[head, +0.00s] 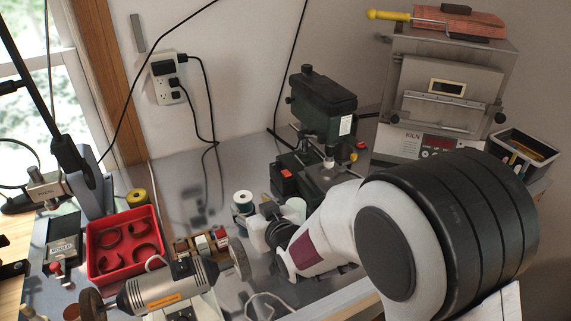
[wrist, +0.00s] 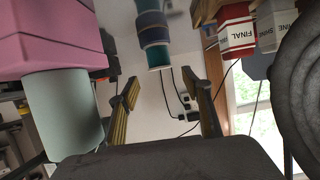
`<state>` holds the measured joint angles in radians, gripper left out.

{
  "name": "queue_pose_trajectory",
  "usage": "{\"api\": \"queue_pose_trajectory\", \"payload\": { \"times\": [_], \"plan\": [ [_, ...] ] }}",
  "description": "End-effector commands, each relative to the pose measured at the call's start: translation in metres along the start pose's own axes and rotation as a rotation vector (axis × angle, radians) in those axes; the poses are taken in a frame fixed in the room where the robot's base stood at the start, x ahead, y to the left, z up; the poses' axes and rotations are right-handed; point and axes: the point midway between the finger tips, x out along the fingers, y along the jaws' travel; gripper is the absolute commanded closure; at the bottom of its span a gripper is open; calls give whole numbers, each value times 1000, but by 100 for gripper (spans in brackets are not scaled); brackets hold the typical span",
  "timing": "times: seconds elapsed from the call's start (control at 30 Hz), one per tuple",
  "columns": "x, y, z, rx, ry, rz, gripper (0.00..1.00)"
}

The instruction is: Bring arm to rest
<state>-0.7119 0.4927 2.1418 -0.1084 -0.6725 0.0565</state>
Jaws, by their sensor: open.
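My gripper shows in the wrist view (wrist: 160,68) with its two dark and yellowish fingers spread apart. Nothing is between them. In the head view my white arm comes in from the right, with its dark round joint in front, and reaches low over the bench. My gripper's fingers are mostly hidden there behind the arm and cannot be made out clearly.
A buffing motor (head: 165,292), a red tray (head: 125,246) with dark rings and a spool (head: 243,202) stand left of my arm. A green drill press (head: 322,105) and kiln (head: 450,85) stand behind. A red "FINAL" block (wrist: 237,30) shows in the wrist view.

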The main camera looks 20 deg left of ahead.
Motion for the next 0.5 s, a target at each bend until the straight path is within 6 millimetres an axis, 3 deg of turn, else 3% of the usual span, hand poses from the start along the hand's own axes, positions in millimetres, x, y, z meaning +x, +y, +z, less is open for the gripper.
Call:
{"api": "queue_pose_trajectory", "payload": {
  "times": [0.27,0.5],
  "plan": [
    [-2,2,-10,-10,11,-5,51],
    [-17,24,-32,-25,9,15,51]
  ]
}}
